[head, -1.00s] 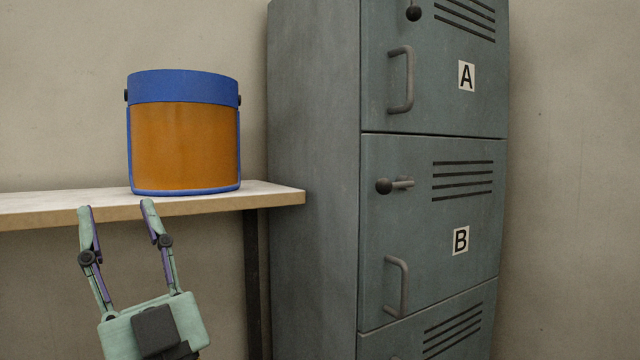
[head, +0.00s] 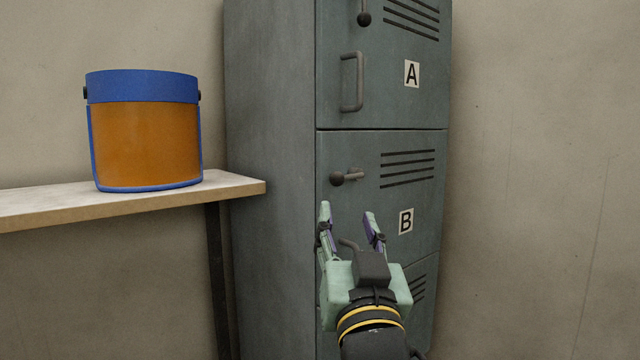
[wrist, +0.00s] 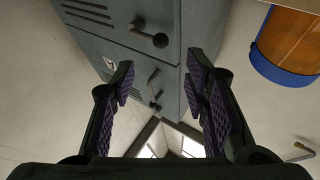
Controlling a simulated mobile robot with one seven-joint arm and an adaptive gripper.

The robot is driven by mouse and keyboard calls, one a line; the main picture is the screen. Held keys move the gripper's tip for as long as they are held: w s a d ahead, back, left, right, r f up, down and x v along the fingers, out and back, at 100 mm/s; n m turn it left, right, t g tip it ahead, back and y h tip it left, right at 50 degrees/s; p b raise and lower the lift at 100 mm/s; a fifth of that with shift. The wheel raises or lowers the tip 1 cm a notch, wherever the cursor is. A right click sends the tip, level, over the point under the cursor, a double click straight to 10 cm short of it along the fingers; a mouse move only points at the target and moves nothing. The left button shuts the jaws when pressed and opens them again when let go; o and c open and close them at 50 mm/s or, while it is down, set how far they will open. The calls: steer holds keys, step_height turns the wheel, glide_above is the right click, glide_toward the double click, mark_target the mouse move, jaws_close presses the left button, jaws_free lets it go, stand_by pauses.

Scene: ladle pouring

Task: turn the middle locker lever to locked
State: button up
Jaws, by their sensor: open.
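The middle locker lever (head: 346,177) is a dark bar with a round knob, on door B (head: 340,148) of a grey-green locker. It lies about level, its knob to the left of the pivot. In the wrist view, which is upside down, the lever (wrist: 155,39) shows near the top, beyond the fingertips. My gripper (head: 347,210) is open and empty, its fingers pointing up just below the lever in the head view and apart from it. It partly hides door B's handle (head: 349,244). In the wrist view my gripper (wrist: 160,72) has nothing between its fingers.
Door A (head: 385,100) above has a handle (head: 352,82) and a lever hanging down (head: 364,14). Bare wall lies to the right.

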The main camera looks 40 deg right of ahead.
mark_target(338, 183)
steer(key=p+x, duration=0.2)
steer(key=x, duration=0.8)
steer(key=shift+w, duration=0.1)
steer(key=shift+c, duration=0.3)
jaws_close()
